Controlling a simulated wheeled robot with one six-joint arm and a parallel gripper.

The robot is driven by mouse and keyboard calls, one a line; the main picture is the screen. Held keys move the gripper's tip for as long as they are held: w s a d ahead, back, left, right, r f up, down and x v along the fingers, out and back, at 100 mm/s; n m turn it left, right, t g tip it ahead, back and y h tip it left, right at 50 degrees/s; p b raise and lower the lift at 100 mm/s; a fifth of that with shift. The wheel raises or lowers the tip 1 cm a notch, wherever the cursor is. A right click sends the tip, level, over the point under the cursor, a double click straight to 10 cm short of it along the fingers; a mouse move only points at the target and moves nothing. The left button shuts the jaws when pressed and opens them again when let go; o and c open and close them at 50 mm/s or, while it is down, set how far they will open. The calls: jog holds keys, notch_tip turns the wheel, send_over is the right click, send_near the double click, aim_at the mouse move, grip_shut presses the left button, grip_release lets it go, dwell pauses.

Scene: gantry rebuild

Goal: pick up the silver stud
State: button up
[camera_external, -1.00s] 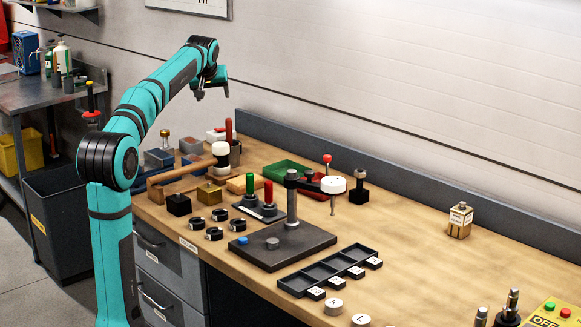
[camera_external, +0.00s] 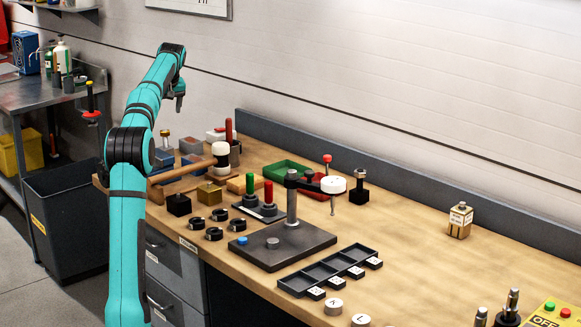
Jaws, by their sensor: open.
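I cannot tell for sure which piece is the silver stud. A silver-topped stud (camera_external: 360,177) stands upright in a black block (camera_external: 359,194) near the back of the workbench. Other silver and dark upright pieces (camera_external: 512,301) stand at the front right corner, partly cut off by the frame edge. My gripper (camera_external: 180,108) is open and empty, pointing down. It is raised high at the left, in front of the wall and well away from all of these pieces. Its fingers look small and nearly edge-on.
A press (camera_external: 292,205) on a dark base stands mid-bench. Near it are a mallet (camera_external: 220,154), red and green handles (camera_external: 269,192), black rings (camera_external: 213,234), a compartment tray (camera_external: 318,272) and a bottle-like block (camera_external: 460,221). The right half of the wooden bench is mostly clear.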

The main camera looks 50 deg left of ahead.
aim_at(165, 147)
jog(key=x, duration=1.5)
jog(key=shift+w+f, duration=0.15)
jog(key=shift+f, duration=0.1)
jog(key=c, duration=1.4)
